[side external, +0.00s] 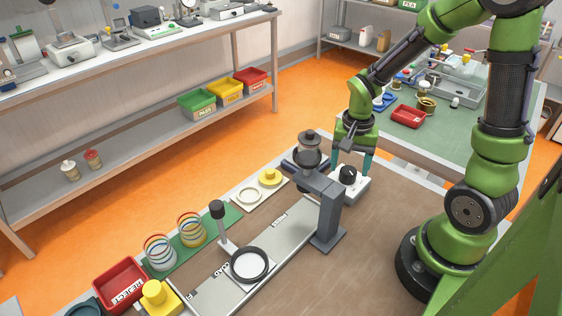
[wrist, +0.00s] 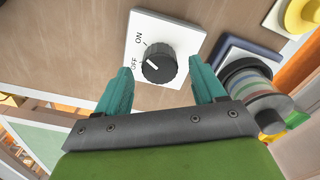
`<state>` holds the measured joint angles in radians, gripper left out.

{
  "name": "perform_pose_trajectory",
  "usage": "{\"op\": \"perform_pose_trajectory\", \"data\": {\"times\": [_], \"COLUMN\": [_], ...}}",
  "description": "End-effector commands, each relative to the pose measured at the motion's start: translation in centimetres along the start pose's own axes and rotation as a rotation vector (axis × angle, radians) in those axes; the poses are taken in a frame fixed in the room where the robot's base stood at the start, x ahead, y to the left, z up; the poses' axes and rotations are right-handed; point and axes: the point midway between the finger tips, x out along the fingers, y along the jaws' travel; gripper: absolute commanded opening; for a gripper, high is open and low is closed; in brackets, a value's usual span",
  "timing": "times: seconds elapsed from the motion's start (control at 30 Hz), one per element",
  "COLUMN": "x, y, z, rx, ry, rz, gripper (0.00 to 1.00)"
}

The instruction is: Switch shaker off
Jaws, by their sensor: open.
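The switch is a white plate (side external: 358,191) with a black ribbed knob (side external: 348,176) on the bench, right of the grey stand. In the wrist view the knob (wrist: 158,64) sits on the white plate (wrist: 178,24), marked ON and OFF. The knob's white pointer line points left, nearer OFF than ON. My gripper (side external: 351,162) is above the switch, pointing down. In the wrist view my gripper (wrist: 164,73) is open, with one teal finger on each side of the knob and a gap on both sides.
A black ring (side external: 250,264), coils (side external: 191,230) and a red REJECT tray (side external: 120,285) are at the left.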

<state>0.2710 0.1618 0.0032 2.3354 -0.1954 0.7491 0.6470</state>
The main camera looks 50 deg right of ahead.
Motion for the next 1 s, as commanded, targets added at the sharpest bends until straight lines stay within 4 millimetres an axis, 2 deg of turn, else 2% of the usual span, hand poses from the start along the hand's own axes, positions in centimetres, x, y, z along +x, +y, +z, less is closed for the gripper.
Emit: {"op": "perform_pose_trajectory", "data": {"times": [0.13,0.4,0.77,1.0], "x": [0.76,0.81,0.77,0.75], "y": [0.04,0.02,0.01,0.01], "z": [0.03,0.02,0.01,0.01], "rx": [0.000,0.001,0.000,-0.020], "ry": [0.000,0.000,0.000,0.000], "rz": [0.000,0.000,0.000,-0.001], "gripper": [0.69,0.68,0.13,0.13]}}
